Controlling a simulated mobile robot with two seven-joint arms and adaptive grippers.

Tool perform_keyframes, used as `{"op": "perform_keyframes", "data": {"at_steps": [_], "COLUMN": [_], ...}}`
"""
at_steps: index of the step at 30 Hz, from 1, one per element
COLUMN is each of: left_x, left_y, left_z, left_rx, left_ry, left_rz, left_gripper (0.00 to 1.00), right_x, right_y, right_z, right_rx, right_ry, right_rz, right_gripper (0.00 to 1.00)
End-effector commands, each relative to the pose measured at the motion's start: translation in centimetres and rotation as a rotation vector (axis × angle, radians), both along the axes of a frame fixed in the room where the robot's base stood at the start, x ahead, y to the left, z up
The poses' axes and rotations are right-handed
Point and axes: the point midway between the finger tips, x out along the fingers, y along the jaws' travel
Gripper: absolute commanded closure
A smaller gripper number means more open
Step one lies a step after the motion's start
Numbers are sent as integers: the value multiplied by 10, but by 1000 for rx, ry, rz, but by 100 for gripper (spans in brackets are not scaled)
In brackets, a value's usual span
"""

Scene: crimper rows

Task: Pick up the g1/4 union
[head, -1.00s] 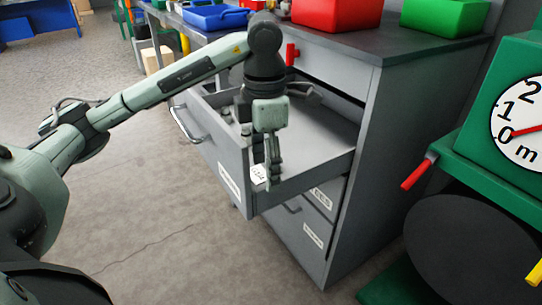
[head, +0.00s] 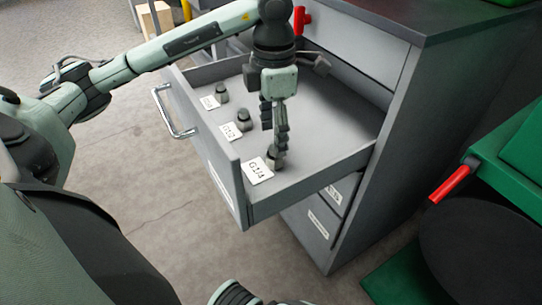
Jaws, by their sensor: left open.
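My left gripper (head: 275,142) points down into the open drawer, over its front right corner. It is open. A small grey metal fitting, the G1/4 union (head: 273,156), stands at the fingertips, behind the white label (head: 258,171) reading G1/4. The fingers partly hide it, and I cannot tell whether they touch it. My right gripper is not in view.
Two more fittings stand in the drawer (head: 330,168) by their own labels: one in the middle (head: 244,121) and one farther back (head: 222,93). The drawer's front wall (head: 213,150) is close to the gripper. A green machine (head: 505,165) stands at the right.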

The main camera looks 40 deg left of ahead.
Motion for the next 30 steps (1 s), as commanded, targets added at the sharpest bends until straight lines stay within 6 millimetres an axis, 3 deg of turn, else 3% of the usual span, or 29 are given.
{"op": "perform_keyframes", "data": {"at_steps": [9, 17, 30], "left_x": [0, 0, 0], "left_y": [-2, -2, -2], "left_z": [-43, -47, -47], "left_rx": [0, 0, 0], "left_ry": [1, 0, 0], "left_rz": [0, -1, -1], "left_gripper": [40, 40, 92], "right_x": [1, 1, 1], "right_y": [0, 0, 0], "right_z": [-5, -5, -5], "right_rx": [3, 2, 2], "right_ry": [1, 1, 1], "right_rz": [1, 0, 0], "right_gripper": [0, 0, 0]}}
